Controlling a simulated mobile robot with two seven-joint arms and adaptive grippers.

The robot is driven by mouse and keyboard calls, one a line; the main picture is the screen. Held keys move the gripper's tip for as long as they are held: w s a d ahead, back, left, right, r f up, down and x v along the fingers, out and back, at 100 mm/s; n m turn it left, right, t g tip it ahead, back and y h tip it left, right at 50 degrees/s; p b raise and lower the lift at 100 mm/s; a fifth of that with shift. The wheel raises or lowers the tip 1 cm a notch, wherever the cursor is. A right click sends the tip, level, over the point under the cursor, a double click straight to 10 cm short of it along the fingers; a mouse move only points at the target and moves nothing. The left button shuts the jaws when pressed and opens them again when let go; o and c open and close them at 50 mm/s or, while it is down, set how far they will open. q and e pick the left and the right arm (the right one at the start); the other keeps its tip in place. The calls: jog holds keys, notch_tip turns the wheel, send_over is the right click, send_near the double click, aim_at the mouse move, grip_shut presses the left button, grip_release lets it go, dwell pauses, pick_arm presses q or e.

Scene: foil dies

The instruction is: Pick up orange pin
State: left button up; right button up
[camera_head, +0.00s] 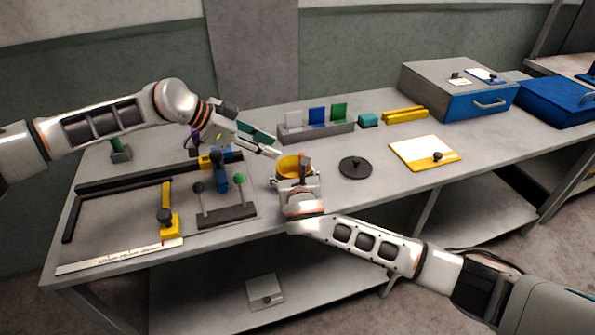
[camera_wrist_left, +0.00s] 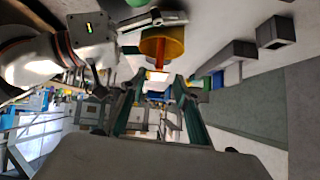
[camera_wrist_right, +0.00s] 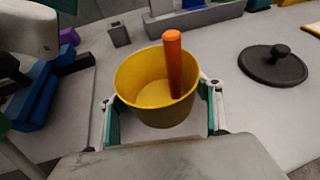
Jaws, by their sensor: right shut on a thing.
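The orange pin (camera_wrist_right: 173,62) stands slightly tilted inside a yellow cup (camera_wrist_right: 140,88), its upper part above the rim in the right wrist view. My right gripper (camera_wrist_right: 160,98) is shut on the cup, one finger on each side. I cannot tell whether the cup touches the table. My left gripper (camera_head: 268,143) is open and empty, just left of and above the cup in the head view. In the left wrist view, the pin (camera_wrist_left: 157,80) shows beyond the gap between its open fingers, apart from them.
A black round lid (camera_head: 355,168) lies right of the cup. A grey rack (camera_head: 316,133) with coloured plates stands behind. A dark stand (camera_head: 226,216) with knobbed rods and a blue piece (camera_head: 221,176) are left of the cup. A yellow-edged white board (camera_head: 424,152) lies right.

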pick_arm(q)
jog(key=d+r+m, duration=0.2)
jog(key=m, duration=0.3)
jog(key=n+t+y, duration=0.1)
jog(key=n+y, duration=0.9)
jog(key=n, duration=1.1)
send_near(301, 154)
jog(key=shift+x, duration=4.85)
jog(key=shift+s, duration=0.15)
grip_shut()
